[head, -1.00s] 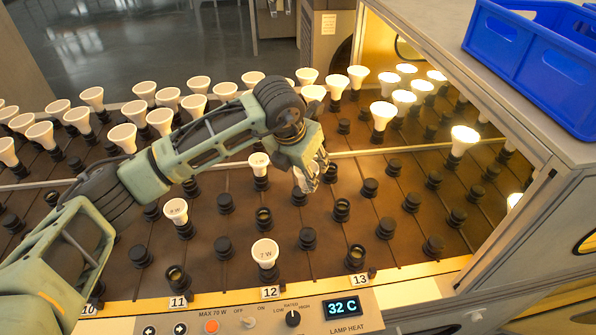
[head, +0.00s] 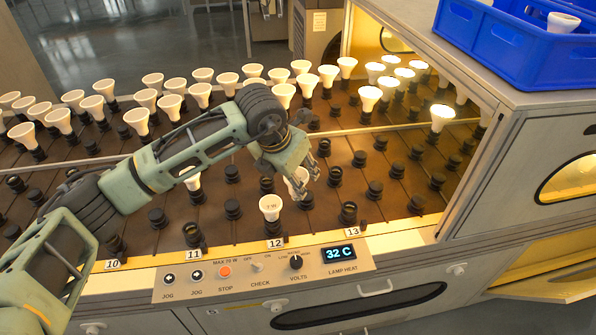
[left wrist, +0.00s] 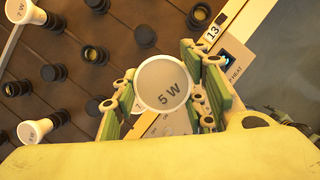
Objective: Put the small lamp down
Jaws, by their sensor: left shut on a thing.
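The small white lamp marked 5 W (left wrist: 163,88) sits between the fingers of my left gripper (left wrist: 162,98) in the left wrist view. In the head view my left gripper (head: 309,174) is shut on this lamp, whose white head (head: 297,183) shows just below the fingers. A dark socket (head: 305,201) is directly below it. I cannot tell whether the lamp's base touches that socket. A second small lamp (head: 270,207) stands upright in a front socket by label 12, left of the held one. My right gripper is not in view.
Empty sockets (head: 348,212) stand around, such as by label 13. Rows of larger white lamps (head: 200,92) fill the back; several at the right glow. A control panel (head: 262,270) reads 32 C. A blue crate (head: 500,45) with a lamp inside sits on the cabinet at right.

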